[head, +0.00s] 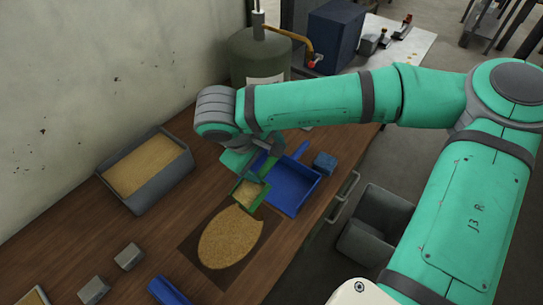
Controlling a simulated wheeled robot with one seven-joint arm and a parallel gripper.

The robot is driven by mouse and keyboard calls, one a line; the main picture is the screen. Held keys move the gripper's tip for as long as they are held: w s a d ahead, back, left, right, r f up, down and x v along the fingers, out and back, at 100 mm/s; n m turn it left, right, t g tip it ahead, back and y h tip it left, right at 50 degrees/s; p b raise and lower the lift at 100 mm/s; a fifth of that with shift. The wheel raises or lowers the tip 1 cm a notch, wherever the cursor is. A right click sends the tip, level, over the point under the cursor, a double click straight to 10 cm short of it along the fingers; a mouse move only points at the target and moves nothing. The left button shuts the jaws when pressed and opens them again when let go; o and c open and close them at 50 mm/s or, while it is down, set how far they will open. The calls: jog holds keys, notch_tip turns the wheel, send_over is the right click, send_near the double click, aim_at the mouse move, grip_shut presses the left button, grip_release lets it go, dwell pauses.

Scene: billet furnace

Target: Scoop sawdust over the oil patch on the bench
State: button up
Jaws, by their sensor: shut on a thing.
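My gripper (240,160) is shut on a green scoop (250,191) that holds sawdust. The fingers are partly hidden by the wrist. The scoop is at the far edge of a tan oval layer of sawdust (229,240) on a dark patch (190,245) of the wooden bench (60,245). I cannot tell whether the scoop touches the layer. No bare oil is clearly visible; the dark patch shows around the oval. A grey bin (150,196) full of sawdust stands at the left, against the wall.
A blue dustpan (300,190) lies right of the scoop, beside a small blue block (325,162). Grey blocks (128,256) and another blue item (167,291) are at the front left. A green tank (262,58) stands behind. An open grey container (375,228) is below the bench edge.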

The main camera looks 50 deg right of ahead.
jog(key=shift+s+a+r+h, duration=0.1)
jog(key=shift+a+r+h, duration=0.75)
jog(key=shift+a+h, duration=0.3)
jog(key=shift+a+r, duration=0.1)
jog(key=shift+a, duration=0.05)
jog(key=shift+a+r+h, duration=0.25)
jog(key=shift+a+h, duration=0.25)
jog(key=shift+a+r+h, duration=0.25)
jog(key=shift+a+h, duration=0.2)
jog(key=shift+a, duration=0.2)
jog(key=shift+s+a, duration=0.1)
jog(key=shift+a, duration=1.1)
jog(key=shift+a, duration=0.15)
jog(key=shift+s+a, duration=0.15)
jog(key=shift+a, duration=1.05)
